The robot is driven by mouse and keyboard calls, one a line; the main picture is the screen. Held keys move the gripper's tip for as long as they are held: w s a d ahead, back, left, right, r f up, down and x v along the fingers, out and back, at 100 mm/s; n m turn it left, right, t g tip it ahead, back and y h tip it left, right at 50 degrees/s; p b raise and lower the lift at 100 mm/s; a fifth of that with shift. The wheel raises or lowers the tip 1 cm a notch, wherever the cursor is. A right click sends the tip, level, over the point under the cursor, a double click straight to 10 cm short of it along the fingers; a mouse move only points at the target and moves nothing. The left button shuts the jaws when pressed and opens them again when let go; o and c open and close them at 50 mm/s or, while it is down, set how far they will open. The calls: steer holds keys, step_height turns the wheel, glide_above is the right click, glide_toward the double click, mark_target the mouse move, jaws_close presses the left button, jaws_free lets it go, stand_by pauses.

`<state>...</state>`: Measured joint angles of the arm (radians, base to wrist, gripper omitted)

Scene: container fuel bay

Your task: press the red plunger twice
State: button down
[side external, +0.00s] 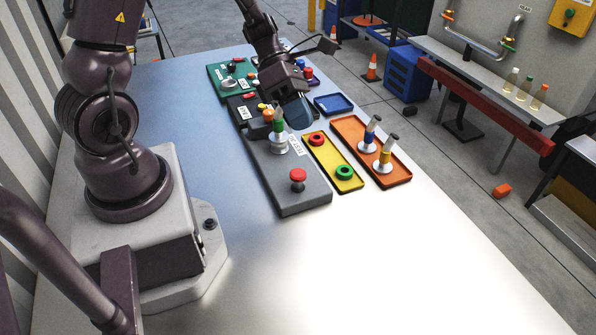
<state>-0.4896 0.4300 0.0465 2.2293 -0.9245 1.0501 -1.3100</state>
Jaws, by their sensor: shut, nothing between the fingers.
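The red plunger (298,175) has a round red cap on a dark stem. It stands upright near the front end of a grey plate (292,201) on the bench. My gripper (299,117) is above the far part of that plate, behind the red plunger and clear of it. Its fingers are shut and look empty, though they are small and partly hidden by the hand. A green-topped fitting on a pale round base (279,147) stands on the same plate, just below my gripper. I cannot tell whether the gripper touches it.
A yellow tray (330,168) holds a red ring and a green ring. An orange tray (391,182) holds two upright pegs. Dark and green panels with knobs (224,90) lie behind, and a blue tray (333,104) lies beyond. The front bench surface is clear.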

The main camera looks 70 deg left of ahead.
mark_target(302, 173)
steer(key=shift+f, duration=4.4)
steer(key=shift+f, duration=0.15)
steer(key=shift+f, duration=0.25)
steer(key=shift+f, duration=1.35)
steer(key=shift+r, duration=1.8)
steer(key=shift+r, duration=2.5)
